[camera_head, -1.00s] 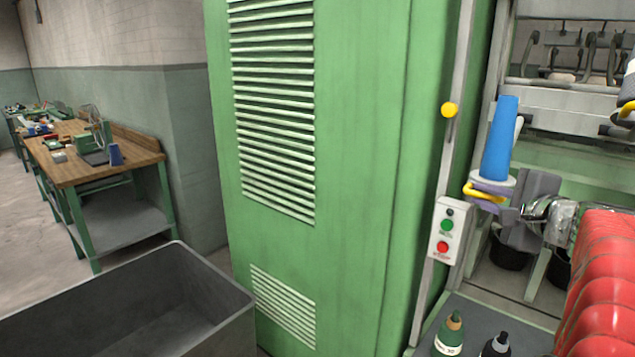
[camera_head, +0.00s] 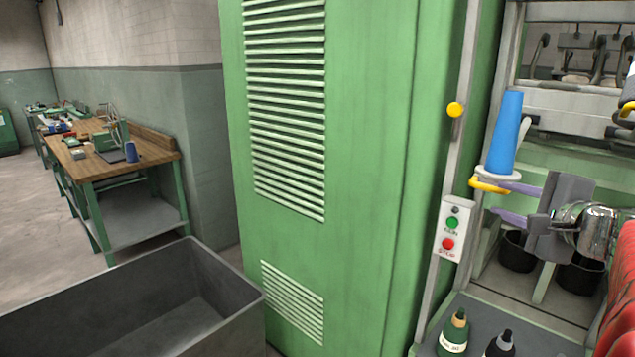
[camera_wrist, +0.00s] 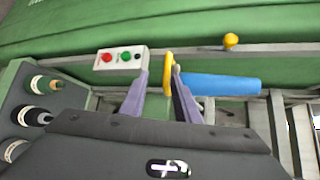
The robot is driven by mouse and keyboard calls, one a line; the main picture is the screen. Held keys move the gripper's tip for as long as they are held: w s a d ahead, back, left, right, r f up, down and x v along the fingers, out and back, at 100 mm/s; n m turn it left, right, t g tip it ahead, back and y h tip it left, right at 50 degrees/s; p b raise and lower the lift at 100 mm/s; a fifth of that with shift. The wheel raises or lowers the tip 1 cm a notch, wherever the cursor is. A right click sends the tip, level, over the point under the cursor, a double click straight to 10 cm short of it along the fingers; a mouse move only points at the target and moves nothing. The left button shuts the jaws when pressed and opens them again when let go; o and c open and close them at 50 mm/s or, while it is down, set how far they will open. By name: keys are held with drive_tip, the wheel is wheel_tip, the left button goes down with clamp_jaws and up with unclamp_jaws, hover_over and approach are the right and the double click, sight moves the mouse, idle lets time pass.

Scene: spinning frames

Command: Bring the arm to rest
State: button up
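My gripper (camera_head: 506,203) is at the right of the head view, in front of the spinning frame. Its two purple fingers are apart with nothing held between them. A blue cone bobbin (camera_head: 506,135) stands upright on a pale base just above the upper finger. A yellow curved piece (camera_head: 489,186) is close to the upper fingertip; I cannot tell whether they touch. In the wrist view the fingers of my gripper (camera_wrist: 158,92) are spread, with the yellow piece (camera_wrist: 168,72) near the right one and the blue bobbin (camera_wrist: 220,84) beyond it.
A control box (camera_head: 451,229) with green and red buttons is left of the gripper. Bottles (camera_head: 454,334) stand on a grey shelf below. A green cabinet (camera_head: 370,150) fills the middle. A grey bin (camera_head: 240,300) and a wooden workbench (camera_head: 90,165) are at the left.

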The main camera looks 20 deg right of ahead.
drive_tip(key=shift+s+a+r, duration=0.1)
drive_tip(key=shift+s, duration=0.45)
